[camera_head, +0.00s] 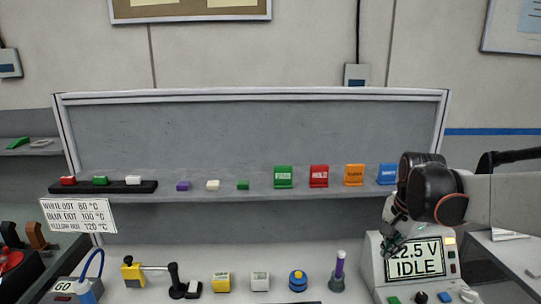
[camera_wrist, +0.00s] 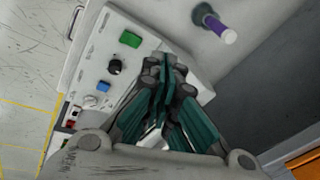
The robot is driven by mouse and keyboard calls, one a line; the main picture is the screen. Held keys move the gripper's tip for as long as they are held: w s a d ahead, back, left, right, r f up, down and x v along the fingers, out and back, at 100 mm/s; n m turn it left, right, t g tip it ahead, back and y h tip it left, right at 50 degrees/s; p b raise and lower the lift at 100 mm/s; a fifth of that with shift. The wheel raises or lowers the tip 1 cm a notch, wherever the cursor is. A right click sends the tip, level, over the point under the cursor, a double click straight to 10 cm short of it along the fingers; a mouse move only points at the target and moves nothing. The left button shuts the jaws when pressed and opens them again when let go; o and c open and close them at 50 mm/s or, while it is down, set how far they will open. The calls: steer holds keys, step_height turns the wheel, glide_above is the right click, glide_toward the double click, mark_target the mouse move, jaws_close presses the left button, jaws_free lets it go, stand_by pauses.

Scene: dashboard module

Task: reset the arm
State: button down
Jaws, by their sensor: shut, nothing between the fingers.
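My gripper (camera_head: 391,246) hangs at the right of the head view, in front of the left edge of a white device whose screen (camera_head: 415,258) reads "22.5 V" and "IDLE". My dark arm joints above it cover part of the shelf's right end. In the wrist view my gripper (camera_wrist: 168,75) has its teal fingers together and empty. The device (camera_wrist: 108,68), with its green button and black knob, lies behind and to the left of the fingers there.
A blue round item (camera_head: 298,281) and a yellow box (camera_head: 221,282) stand further left. The shelf (camera_head: 330,193) holds coloured blocks and labelled clips. Air before the back panel (camera_head: 250,130) is clear.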

steer(key=s+a+n+t+b, duration=0.1)
steer(key=s+a+n+t, duration=0.1)
steer(key=s+a+n, duration=0.3)
steer(key=s+a+f+n+t+b, duration=0.1)
steer(key=s+a+n, duration=0.5)
steer(key=s, duration=0.8)
steer(key=shift+s+a+f+n+t, duration=0.3)
steer(key=shift+n+t, duration=0.5)
steer(key=shift+n, duration=0.2)
steer(key=shift+d, duration=0.1)
